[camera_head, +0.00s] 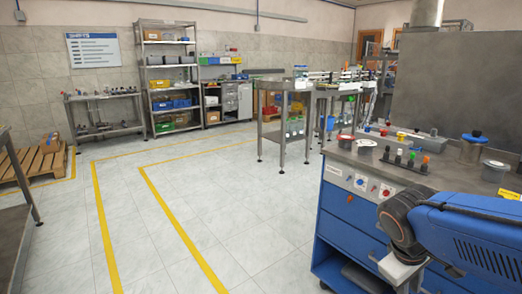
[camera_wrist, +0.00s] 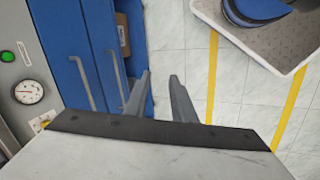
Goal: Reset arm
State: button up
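My arm (camera_head: 470,238), blue with a dark joint, reaches in from the right edge in the head view, in front of the blue workbench (camera_head: 347,208). My gripper (camera_wrist: 160,77) shows in the wrist view with its two grey fingers apart and nothing between them but pale floor tiles. The fingers point down past blue cabinet doors (camera_wrist: 69,40) with grey bar handles. My gripper cannot be made out in the head view.
The benchtop holds colored caps (camera_head: 411,159), a grey canister (camera_head: 495,171) and a blue-topped jar (camera_head: 472,149). A round gauge (camera_wrist: 28,92) and a green button (camera_wrist: 8,56) sit left of the cabinet. Open floor with yellow lines (camera_head: 180,230) lies left of the bench.

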jog(key=s+a+r+m+t+y, duration=0.2)
jog(key=s+a+m+t+y, duration=0.1)
jog(key=s+a+m, duration=0.1)
jog(key=shift+s+a+m+y, duration=0.3)
jog(key=shift+s+a+y, duration=0.1)
jog(key=shift+s+a, duration=0.15)
dwell(0.6)
